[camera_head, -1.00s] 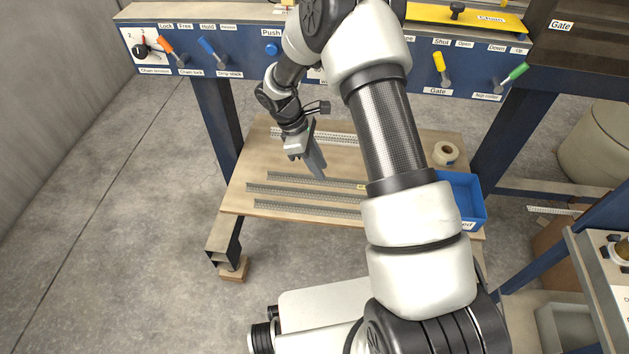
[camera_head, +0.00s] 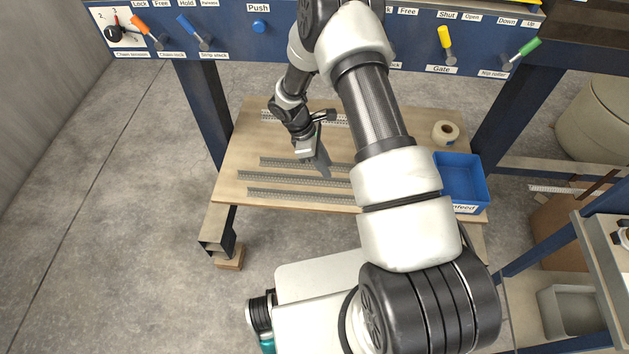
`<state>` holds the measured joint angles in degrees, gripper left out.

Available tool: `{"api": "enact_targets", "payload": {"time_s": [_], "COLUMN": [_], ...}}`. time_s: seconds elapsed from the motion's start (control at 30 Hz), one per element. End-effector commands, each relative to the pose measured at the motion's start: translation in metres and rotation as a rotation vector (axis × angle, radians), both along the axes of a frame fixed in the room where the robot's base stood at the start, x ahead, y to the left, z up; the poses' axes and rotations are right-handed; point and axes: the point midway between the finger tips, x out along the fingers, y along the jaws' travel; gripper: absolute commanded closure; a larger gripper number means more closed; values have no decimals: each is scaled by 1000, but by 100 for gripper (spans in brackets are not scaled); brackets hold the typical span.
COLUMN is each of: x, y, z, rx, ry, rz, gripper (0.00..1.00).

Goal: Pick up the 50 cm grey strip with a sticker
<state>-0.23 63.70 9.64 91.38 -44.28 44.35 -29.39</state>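Several grey perforated strips lie on the wooden board. Three lie side by side near its front: a front strip (camera_head: 290,196), a middle strip (camera_head: 285,183) and a rear strip (camera_head: 285,163). Another strip (camera_head: 272,117) lies at the back, partly behind my arm. My arm hides the right ends of the front strips, and no sticker shows. I cannot tell which strip is 50 cm long. My gripper (camera_head: 321,165) points down over the board near the rear strip of the front group. Its fingers are small and overlap, so their opening is unclear.
The wooden board (camera_head: 228,180) lies under the blue machine frame with its levers. A roll of tape (camera_head: 445,132) and a blue bin (camera_head: 462,180) are at the board's right side. My arm crosses the middle of the view.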

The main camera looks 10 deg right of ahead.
Motion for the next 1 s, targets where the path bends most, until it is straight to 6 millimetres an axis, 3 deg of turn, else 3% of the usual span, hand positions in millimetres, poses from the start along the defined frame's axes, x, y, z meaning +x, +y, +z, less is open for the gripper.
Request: {"api": "enact_targets", "payload": {"time_s": [0.23,0.5,0.77,0.9,1.0], "x": [0,0,0,0,0], "y": [-5,-18,-20,-20,-20], "z": [-14,-50,-53,-53,-53], "rx": [-1,0,0,0,0], "ry": [1,0,-1,-1,-1], "rz": [-1,-2,-1,-1,-1], "gripper": [76,76,76,99,100]}}
